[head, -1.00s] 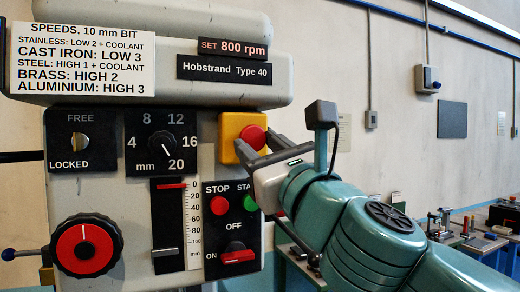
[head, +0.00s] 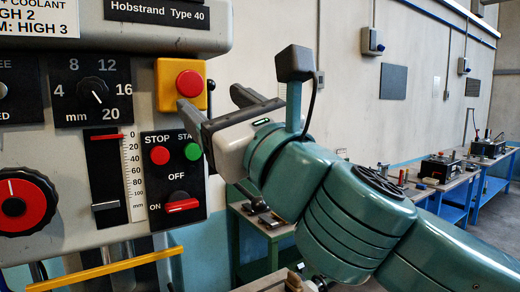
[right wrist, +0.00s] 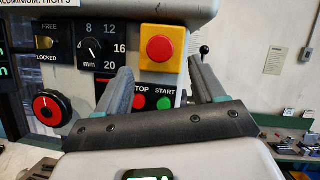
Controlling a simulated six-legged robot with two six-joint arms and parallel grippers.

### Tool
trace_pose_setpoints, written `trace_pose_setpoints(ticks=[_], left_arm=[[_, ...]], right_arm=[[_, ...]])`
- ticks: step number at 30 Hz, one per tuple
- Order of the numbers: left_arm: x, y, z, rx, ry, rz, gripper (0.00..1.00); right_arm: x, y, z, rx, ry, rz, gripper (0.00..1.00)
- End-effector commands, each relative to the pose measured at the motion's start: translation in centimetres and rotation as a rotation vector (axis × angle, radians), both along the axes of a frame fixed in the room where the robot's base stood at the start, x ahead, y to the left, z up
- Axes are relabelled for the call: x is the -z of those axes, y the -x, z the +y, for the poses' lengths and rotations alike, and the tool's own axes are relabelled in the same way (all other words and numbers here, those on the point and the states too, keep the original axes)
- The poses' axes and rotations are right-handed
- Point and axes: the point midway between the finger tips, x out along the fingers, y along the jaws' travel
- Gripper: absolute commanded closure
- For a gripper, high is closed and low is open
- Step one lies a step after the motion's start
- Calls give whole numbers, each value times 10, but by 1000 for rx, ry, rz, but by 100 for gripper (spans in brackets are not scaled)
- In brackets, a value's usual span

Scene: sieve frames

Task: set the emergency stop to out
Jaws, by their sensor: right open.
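The emergency stop (head: 190,83) is a red mushroom button on a yellow box on the machine's front panel. It also shows in the right wrist view (right wrist: 160,48), ahead of the fingers and above the stop and start buttons. I cannot tell whether it is pressed in or out. My right gripper (head: 212,106) is open and empty, just below and to the right of the yellow box in the head view. In the right wrist view its two fingers (right wrist: 160,82) stand wide apart, with the button between and beyond them. My left gripper is out of view.
Close by are the red stop button (head: 160,155), the green start button (head: 193,151) and a red on/off switch (head: 181,205). A yellow bar (head: 110,268) sticks out below. Workbenches (head: 465,180) stand along the right wall.

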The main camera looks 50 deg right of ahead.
Motion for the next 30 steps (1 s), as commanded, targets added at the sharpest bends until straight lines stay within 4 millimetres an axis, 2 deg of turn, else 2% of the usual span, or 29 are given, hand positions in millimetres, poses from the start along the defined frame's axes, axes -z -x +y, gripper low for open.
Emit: trace_pose_setpoints(ticks=[1,3,13,21,30], left_arm=[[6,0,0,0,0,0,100],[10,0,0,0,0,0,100],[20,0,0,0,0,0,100],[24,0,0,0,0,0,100],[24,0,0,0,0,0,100]], right_arm=[[7,14,3,-10,-3,-5,31],[14,30,5,-10,-2,-5,31],[33,81,12,-9,1,-3,31],[39,101,14,-3,2,-2,31],[40,103,14,0,1,-1,31]])
